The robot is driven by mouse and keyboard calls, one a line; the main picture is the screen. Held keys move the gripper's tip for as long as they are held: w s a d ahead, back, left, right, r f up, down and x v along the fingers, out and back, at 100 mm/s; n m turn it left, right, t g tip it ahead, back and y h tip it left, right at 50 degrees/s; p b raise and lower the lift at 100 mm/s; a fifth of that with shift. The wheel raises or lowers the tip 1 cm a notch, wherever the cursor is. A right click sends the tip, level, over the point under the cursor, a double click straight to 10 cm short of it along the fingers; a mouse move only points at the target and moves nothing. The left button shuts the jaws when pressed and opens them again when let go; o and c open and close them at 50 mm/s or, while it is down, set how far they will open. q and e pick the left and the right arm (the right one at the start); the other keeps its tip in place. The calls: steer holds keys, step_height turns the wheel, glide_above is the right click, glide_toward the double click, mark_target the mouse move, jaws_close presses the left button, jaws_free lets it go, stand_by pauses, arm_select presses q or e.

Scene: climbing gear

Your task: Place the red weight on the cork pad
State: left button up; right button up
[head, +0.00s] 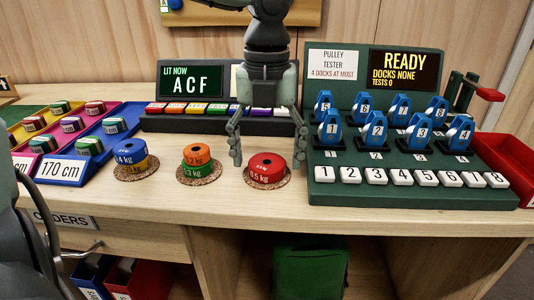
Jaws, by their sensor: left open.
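The red weight (266,167), marked 0.5 kg, sits upright on the right-hand round cork pad (285,181), whose rim shows around it. My left gripper (268,158) comes down from above, with its fingers spread wide on either side of the red weight. It is open, and gaps show between the fingers and the weight. To the left, an orange weight (196,154) sits on a green weight (197,171) on another cork pad. Further left, a blue weight (130,150) sits on a yellow one (133,166), also on cork. My right gripper is not in view.
Behind is a console with a lit screen (190,82) and coloured keys. A green pulley tester (410,190) stands close on the right, with a red tray (505,165) beyond it. Coloured holder trays (60,172) are at the left. Bare wood lies in front of the weights.

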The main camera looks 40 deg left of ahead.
mark_target(267, 162)
arm_select(q)
steer(key=shift+r, duration=0.5)
step_height(267, 162, up, 11)
steer(key=shift+r, duration=0.15)
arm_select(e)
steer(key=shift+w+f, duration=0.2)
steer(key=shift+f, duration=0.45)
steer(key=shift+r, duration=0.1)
